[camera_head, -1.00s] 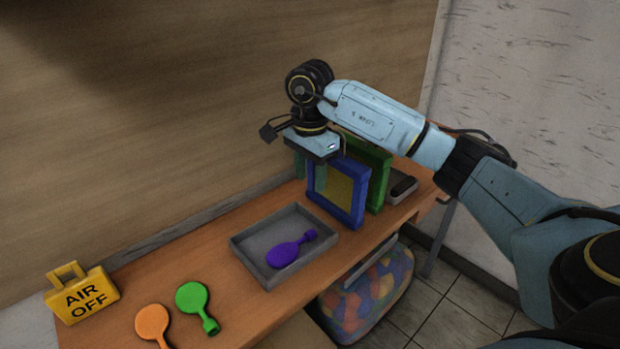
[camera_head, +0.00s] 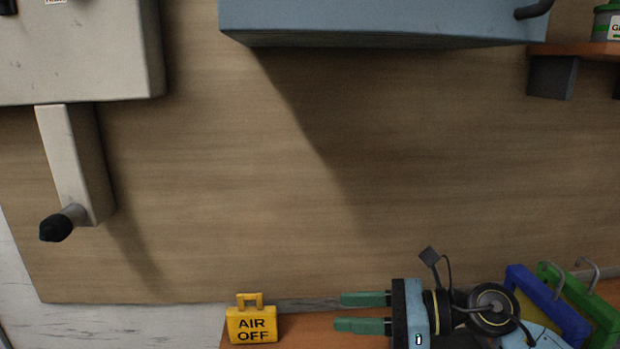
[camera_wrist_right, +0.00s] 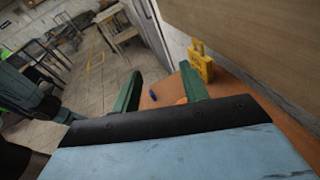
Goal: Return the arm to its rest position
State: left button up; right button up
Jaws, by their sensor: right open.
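My right gripper (camera_head: 364,313) is at the bottom of the head view, its two green fingers spread apart and pointing left with nothing between them. Its fingers also show in the right wrist view (camera_wrist_right: 160,97), open and empty. The gripper is above the wooden table (camera_head: 300,332), to the right of the yellow AIR OFF block (camera_head: 251,323). The lower part of the table is cut off by the frame.
A blue frame (camera_head: 552,308) and a green frame (camera_head: 594,306) stand at the right, behind my wrist. A grey machine (camera_head: 75,50) with a black-tipped lever (camera_head: 62,222) hangs at the left. A blue-grey cabinet (camera_head: 380,22) and a shelf (camera_head: 580,49) are above. The wall between is clear.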

notch_tip(320, 180, up, 4)
jog(key=r+m+t+y, duration=0.1)
jog(key=m+t+y, duration=0.2)
jog(key=m+t, duration=0.4)
jog(key=w+d+f+m+t+h, duration=0.15)
jog(key=d+m+t+h, duration=0.6)
jog(key=m, duration=1.05)
jog(key=s+d+f+m+g+h, duration=0.2)
jog(key=s+d+f+m+h, duration=0.15)
jog(key=f+m+h, duration=0.35)
jog(key=s+d+f+m+g+h, duration=0.25)
jog(key=d+f+m+h, duration=0.2)
jog(key=f+m, duration=0.35)
jog(key=s+f+m+g, duration=0.4)
jog(key=s+f+g, duration=0.15)
jog(key=s, duration=0.45)
jog(key=s+f+m+g, duration=0.45)
jog(key=s+f, duration=0.25)
jog(key=s, duration=0.3)
notch_tip(320, 180, down, 23)
jog(key=s+g, duration=0.1)
jog(key=s, duration=0.1)
jog(key=s+d+f+g, duration=0.1)
jog(key=s+d+f, duration=0.1)
jog(key=s+f, duration=1.3)
jog(key=shift+s+n+g, duration=0.3)
jog(key=shift+s+n, duration=0.15)
jog(key=shift+s, duration=0.05)
